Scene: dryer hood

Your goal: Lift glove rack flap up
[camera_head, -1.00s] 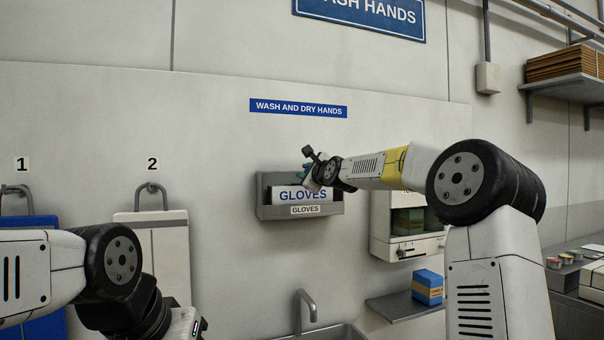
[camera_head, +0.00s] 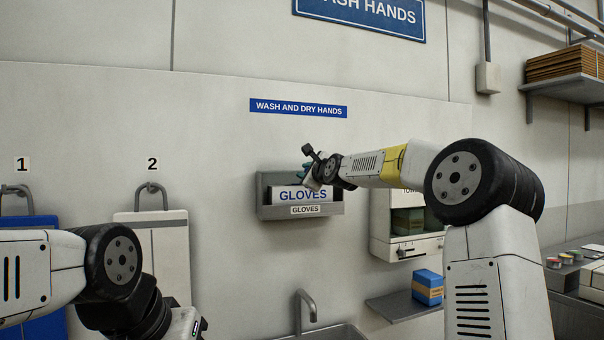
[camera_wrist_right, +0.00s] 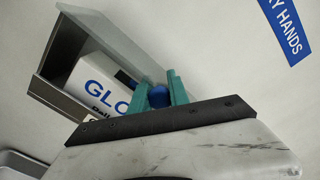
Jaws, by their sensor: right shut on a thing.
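The grey glove rack (camera_head: 268,212) hangs on the wall, with a white GLOVES box (camera_head: 290,193) inside and a GLOVES label on its front lip. In the right wrist view the rack (camera_wrist_right: 62,52) and the tilted-looking box (camera_wrist_right: 106,80) show beside my fingers. My right gripper (camera_head: 306,170) is at the rack's upper right. In the wrist view its teal fingers (camera_wrist_right: 158,96) are closed on a small blue piece (camera_wrist_right: 157,97) by the box's top edge. I cannot tell whether that piece belongs to the flap. My left arm is at lower left; its fingers are out of view.
A white dispenser (camera_head: 380,247) hangs right of the rack. Below are a small shelf (camera_head: 398,309) with a blue box (camera_head: 427,287), and a faucet (camera_head: 304,304) over a sink. Two boards hang at the left.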

